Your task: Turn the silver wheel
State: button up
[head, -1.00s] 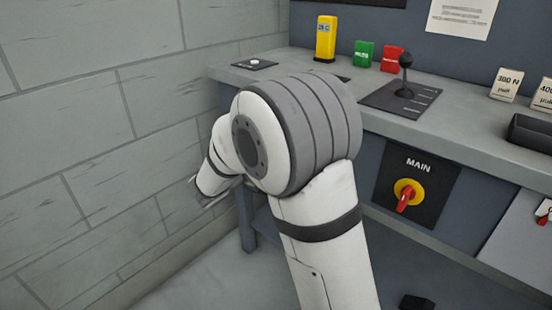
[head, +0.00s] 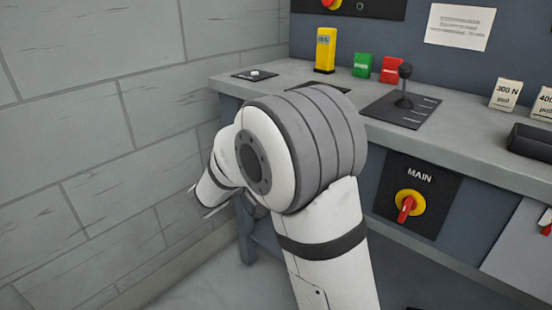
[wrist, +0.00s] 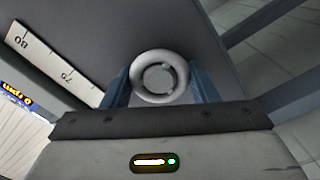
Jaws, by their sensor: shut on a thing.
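The silver wheel (wrist: 137,78) is a round pale grey ring with a hub, seen nearly face-on in the upper middle of the wrist view. My gripper (wrist: 160,84) has its two blue fingers on the left and right sides of the ring, shut on it. In the head view the wheel is hidden. My gripper is mostly hidden there behind my arm, at the left end of the bench.
A white scale strip (wrist: 55,62) with numbers lies left of the wheel. The grey bench (head: 470,150) carries a black lever (head: 404,88), a yellow block (head: 325,50), green and red blocks. A MAIN switch (head: 409,204) is on its front. A block wall (head: 90,120) stands close left.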

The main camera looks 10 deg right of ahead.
jog(key=shift+a, duration=0.1)
dwell(0.3)
jog(key=o, duration=1)
jog(key=shift+c, duration=0.2)
jog(key=p+v, duration=0.2)
jog(key=v, duration=0.5)
jog(key=shift+s+a, duration=0.25)
jog(key=shift+a, duration=0.05)
